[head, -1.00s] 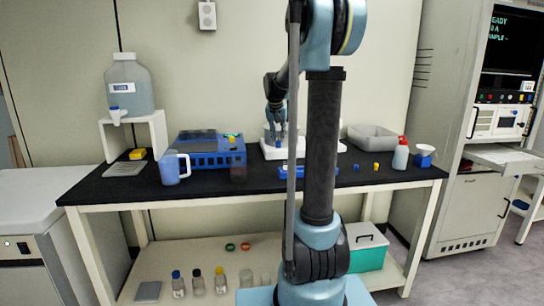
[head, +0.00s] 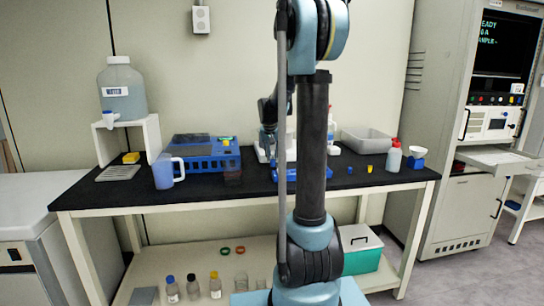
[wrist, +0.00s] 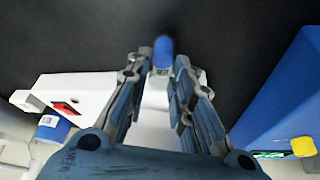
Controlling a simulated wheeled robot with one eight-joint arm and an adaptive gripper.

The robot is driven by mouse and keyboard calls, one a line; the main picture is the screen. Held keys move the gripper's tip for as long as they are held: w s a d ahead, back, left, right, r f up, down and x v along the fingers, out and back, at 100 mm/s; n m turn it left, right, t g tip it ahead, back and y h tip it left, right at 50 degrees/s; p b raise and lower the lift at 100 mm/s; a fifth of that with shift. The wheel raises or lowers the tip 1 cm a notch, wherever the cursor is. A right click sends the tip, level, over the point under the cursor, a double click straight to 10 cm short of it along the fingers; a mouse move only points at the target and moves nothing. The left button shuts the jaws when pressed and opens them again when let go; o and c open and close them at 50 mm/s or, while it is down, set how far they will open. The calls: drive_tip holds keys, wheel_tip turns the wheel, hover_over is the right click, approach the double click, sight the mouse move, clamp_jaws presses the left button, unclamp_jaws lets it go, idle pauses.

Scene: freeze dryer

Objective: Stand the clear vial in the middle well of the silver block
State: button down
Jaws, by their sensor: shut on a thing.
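My gripper (wrist: 162,82) is shut on a small blue-topped piece (wrist: 163,52) at its fingertips in the wrist view. A pale, marked band shows below the blue part. I cannot tell whether this is the clear vial. In the head view my gripper (head: 268,130) is at the back of the black bench, partly behind my own arm. A flat grey ribbed slab (head: 118,173) lies at the bench's left end, far from my gripper. I cannot tell whether it is the silver block, and no wells can be made out.
A blue device (head: 203,158) and a blue jug (head: 164,172) stand left of my gripper. A white device (wrist: 85,95) lies below my gripper in the wrist view.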

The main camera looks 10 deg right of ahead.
drive_tip(key=c, duration=1.4)
unclamp_jaws()
